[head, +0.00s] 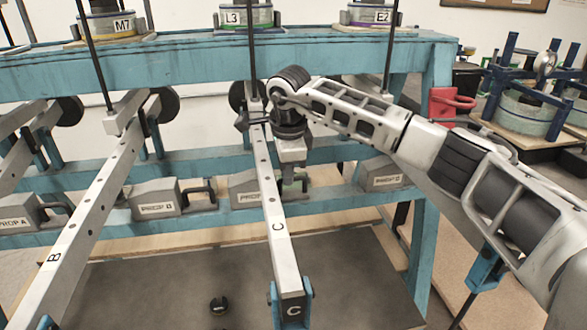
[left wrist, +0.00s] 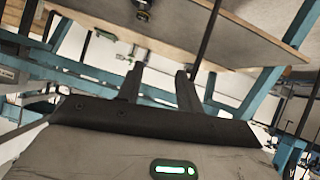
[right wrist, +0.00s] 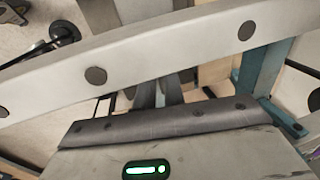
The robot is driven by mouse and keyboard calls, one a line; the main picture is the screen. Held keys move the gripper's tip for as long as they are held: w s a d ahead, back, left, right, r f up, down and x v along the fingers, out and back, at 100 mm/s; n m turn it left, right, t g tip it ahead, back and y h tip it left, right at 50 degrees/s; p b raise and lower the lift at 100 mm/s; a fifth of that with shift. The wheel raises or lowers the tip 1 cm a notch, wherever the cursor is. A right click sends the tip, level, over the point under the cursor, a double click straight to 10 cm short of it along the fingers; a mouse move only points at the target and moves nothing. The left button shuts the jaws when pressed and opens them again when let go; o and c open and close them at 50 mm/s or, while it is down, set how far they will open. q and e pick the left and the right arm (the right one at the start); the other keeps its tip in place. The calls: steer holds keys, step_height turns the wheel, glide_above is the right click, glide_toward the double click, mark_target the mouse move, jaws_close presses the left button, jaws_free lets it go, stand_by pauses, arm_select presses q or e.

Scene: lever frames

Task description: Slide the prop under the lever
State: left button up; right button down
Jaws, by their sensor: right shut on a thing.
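Lever C (head: 272,210) is a pale drilled beam running from the blue frame toward me, ending in a blue bracket marked C. The grey prop (head: 244,186) behind it sits on the lower blue rail, its label partly covered by the beam. My right gripper (head: 296,176) points down just right of lever C, shut on what looks like this prop's dark handle; the fingertips are mostly hidden. In the right wrist view, the beam (right wrist: 130,72) crosses in front of the fingers (right wrist: 160,92). My left gripper (left wrist: 158,85) is open and empty, away from the levers in the head view.
Lever B (head: 85,215) and another lever stand to the left. Other props sit along the rail: one left (head: 157,198), one right (head: 385,176), and Prop A (head: 15,213). Labelled weights (head: 245,16) stand on top.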

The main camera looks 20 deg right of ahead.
steer(key=c, duration=1.5)
jaws_free()
steer(key=shift+w+a, duration=0.1)
steer(key=shift+a, duration=0.35)
steer(key=shift+d, duration=0.1)
steer(key=shift+d+r, duration=0.1)
steer(key=s+r, duration=0.1)
steer(key=r, duration=0.4)
steer(key=s+r, duration=0.1)
steer(key=r, duration=0.4)
steer(key=s+r, duration=0.1)
steer(key=r, duration=0.4)
steer(key=shift+a+r, duration=0.3)
steer(key=shift+a, duration=0.1)
